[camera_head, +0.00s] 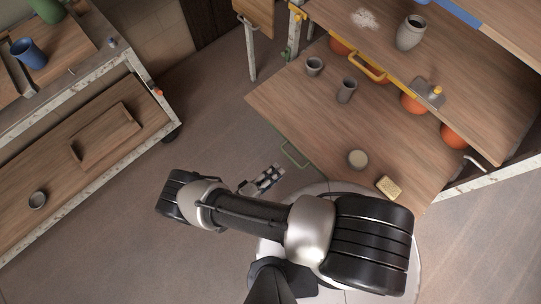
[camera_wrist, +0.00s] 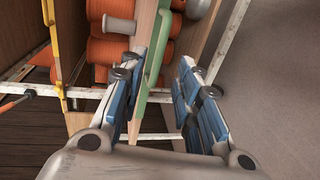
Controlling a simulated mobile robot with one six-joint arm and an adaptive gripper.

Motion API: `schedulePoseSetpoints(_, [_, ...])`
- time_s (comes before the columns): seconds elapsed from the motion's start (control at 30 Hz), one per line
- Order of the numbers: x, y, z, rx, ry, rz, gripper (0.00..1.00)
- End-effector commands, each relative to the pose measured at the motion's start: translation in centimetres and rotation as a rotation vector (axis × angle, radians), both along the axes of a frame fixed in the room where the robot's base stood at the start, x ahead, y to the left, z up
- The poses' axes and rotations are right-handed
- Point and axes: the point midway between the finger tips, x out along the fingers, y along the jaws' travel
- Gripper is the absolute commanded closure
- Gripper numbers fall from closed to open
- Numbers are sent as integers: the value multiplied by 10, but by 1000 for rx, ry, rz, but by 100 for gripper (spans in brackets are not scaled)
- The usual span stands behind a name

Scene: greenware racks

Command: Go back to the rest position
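My gripper (camera_head: 268,178) shows in the head view over the floor, just left of the green handle (camera_head: 294,154) at the front edge of the lower wooden surface. In the wrist view my gripper (camera_wrist: 162,65) has its two blue-padded fingers apart. No held object is visible between them. The green handle (camera_wrist: 152,60) runs close beside the left finger in that view; I cannot tell whether they touch. My arm is bent across the lower middle of the head view.
The lower wooden surface (camera_head: 300,105) bears grey cups, a round bowl (camera_head: 358,159) and a sponge (camera_head: 389,187). A yellow handle (camera_head: 365,70) and orange round things (camera_head: 414,103) are behind. A shelf rack (camera_head: 150,87) stands left. Open floor (camera_head: 215,115) lies between.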

Motion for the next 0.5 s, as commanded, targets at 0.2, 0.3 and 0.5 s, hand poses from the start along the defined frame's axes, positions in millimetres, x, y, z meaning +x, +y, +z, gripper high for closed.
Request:
schedulePoseSetpoints(0.2, [-11, 15, 4, 0, 0, 0, 70])
schedulePoseSetpoints(0.3, [-12, 16, 4, 0, 0, 0, 70])
schedulePoseSetpoints(0.5, [-12, 15, 4, 0, 0, -1, 70])
